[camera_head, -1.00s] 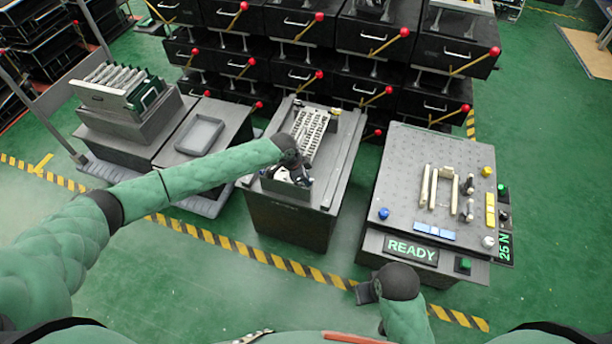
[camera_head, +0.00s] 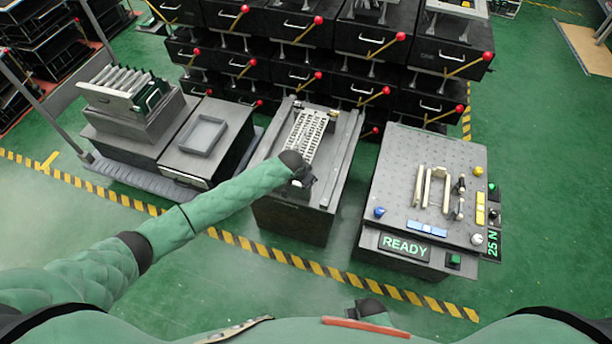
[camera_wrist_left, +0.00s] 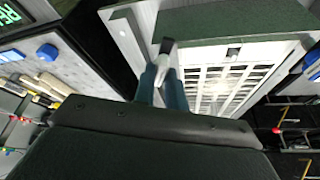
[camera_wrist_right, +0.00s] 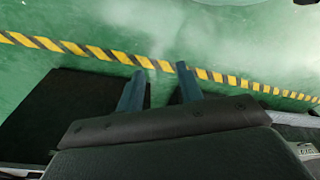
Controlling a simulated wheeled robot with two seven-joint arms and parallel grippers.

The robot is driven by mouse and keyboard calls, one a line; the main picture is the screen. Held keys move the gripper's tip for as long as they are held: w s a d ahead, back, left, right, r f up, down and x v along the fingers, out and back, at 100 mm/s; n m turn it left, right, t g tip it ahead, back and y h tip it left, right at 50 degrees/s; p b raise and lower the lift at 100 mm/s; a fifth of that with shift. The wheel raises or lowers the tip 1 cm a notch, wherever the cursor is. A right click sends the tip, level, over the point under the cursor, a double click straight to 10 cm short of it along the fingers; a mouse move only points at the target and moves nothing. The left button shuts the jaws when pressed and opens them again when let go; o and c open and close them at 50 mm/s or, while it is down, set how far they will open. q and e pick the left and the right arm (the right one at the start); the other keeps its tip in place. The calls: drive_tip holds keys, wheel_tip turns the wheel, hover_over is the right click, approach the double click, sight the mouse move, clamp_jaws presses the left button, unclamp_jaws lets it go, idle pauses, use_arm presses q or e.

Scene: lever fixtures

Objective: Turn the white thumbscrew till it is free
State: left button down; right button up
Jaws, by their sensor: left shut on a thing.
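My left gripper (camera_head: 302,182) is at the front end of the pale slotted plate (camera_head: 307,134) on the middle bench. The slotted plate (camera_wrist_left: 226,90) lies right beside the fingers. My right gripper (camera_wrist_right: 160,85) is open and empty, low over the green floor.
The right bench (camera_head: 400,165) carries pale bars, coloured buttons and a READY display (camera_head: 404,248). A grey tray (camera_head: 203,135) and a rack of boards (camera_head: 125,88) stand at left. Dark drawers with red-knobbed levers (camera_head: 370,38) line the back. The front floor is clear.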

use_arm(q)
drive_tip(key=n+p, duration=0.1)
drive_tip(key=n, duration=0.1)
drive_tip(key=n+t+y+p, duration=0.1)
drive_tip(key=n+p, duration=0.1)
drive_tip(key=shift+d+r, duration=0.2)
drive_tip(key=shift+f+n+y, duration=0.1)
drive_tip(key=shift+n+y, duration=0.2)
drive_tip(key=shift+n, duration=0.1)
use_arm(e)
drive_tip(key=s+d+f, duration=0.3)
drive_tip(key=f, duration=0.5)
drive_tip(key=shift+f+t, duration=0.2)
drive_tip(key=shift+t, duration=0.2)
drive_tip(key=shift+d, duration=0.1)
use_arm(q)
drive_tip(key=c, duration=1.4)
unclamp_jaws()
drive_tip(key=shift+c, duration=0.2)
use_arm(e)
drive_tip(key=shift+d, duration=0.1)
